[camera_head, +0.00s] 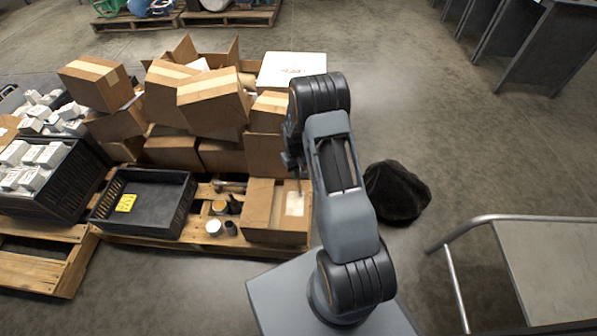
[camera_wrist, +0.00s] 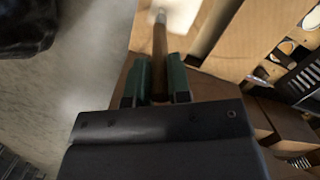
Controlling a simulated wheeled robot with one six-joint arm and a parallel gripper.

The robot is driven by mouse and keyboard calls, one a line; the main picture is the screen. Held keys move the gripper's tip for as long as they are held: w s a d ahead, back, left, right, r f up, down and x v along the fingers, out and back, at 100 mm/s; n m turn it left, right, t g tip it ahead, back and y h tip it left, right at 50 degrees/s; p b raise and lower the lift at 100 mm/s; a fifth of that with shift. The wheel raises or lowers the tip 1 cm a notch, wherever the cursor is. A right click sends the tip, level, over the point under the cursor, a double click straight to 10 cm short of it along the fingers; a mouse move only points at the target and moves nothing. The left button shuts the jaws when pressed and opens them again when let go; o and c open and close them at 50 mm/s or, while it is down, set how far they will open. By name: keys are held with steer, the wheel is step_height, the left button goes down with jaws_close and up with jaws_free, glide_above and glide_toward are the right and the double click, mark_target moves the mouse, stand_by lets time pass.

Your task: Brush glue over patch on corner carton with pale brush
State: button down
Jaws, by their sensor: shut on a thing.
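The corner carton (camera_head: 262,222) stands at the pallet's front right corner, with a pale patch (camera_head: 294,204) on the right part of its top. My gripper (camera_wrist: 160,78), with green fingers, is shut on the brown handle of a brush (camera_wrist: 160,42). The brush's pale end (camera_wrist: 160,15) points away from the fingers, over a light surface at the top of the wrist view. I cannot tell whether the bristles touch the patch. In the head view my gripper is mostly hidden by my arm, just above the corner carton.
Stacked cartons (camera_head: 210,100) rise behind. A black tray (camera_head: 145,200) and small jars (camera_head: 214,228) sit left of the corner carton on the pallet (camera_head: 110,238). A black bag (camera_head: 396,192) lies on the floor at right. A railed cart (camera_head: 550,265) stands front right.

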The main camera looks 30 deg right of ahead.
steer(key=shift+f, duration=0.25)
steer(key=shift+w, duration=0.1)
steer(key=shift+w+d, duration=0.3)
steer(key=shift+w, duration=0.15)
steer(key=shift+s+a+r, duration=0.1)
steer(key=shift+s, duration=0.1)
stand_by(0.3)
steer(key=shift+s+a, duration=0.5)
steer(key=shift+s, duration=0.35)
